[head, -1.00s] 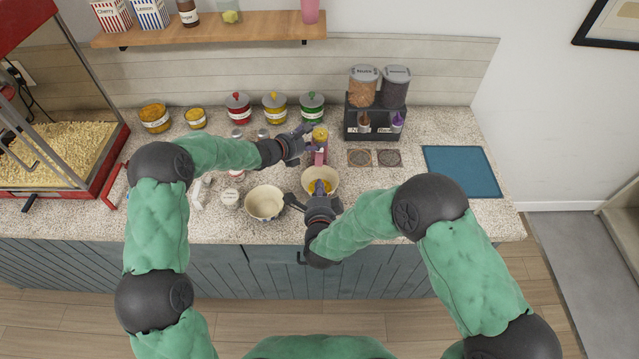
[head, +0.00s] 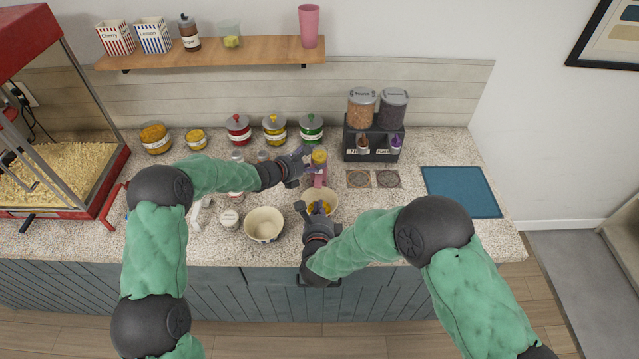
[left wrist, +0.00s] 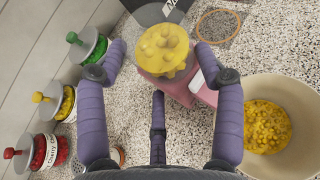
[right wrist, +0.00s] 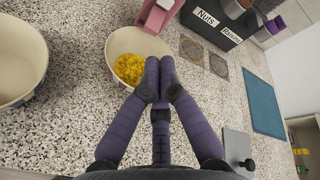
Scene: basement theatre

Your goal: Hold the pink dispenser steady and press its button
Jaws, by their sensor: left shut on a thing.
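The pink dispenser (head: 319,180) stands upright on the counter, its clear top filled with yellow pieces. In the left wrist view its pink body (left wrist: 180,92) and a pale front part (left wrist: 205,78) show between my fingers. My left gripper (head: 309,166) is shut around its upper part from the left. A cream bowl (head: 333,198) with yellow pieces stands in front of it. My right gripper (right wrist: 160,78) has its fingertips together, empty, over the near side of this bowl, short of the dispenser. I cannot make out the button clearly.
An empty cream bowl (head: 264,224) stands to the left. A blue mat (head: 460,191) lies on clear counter farther right.

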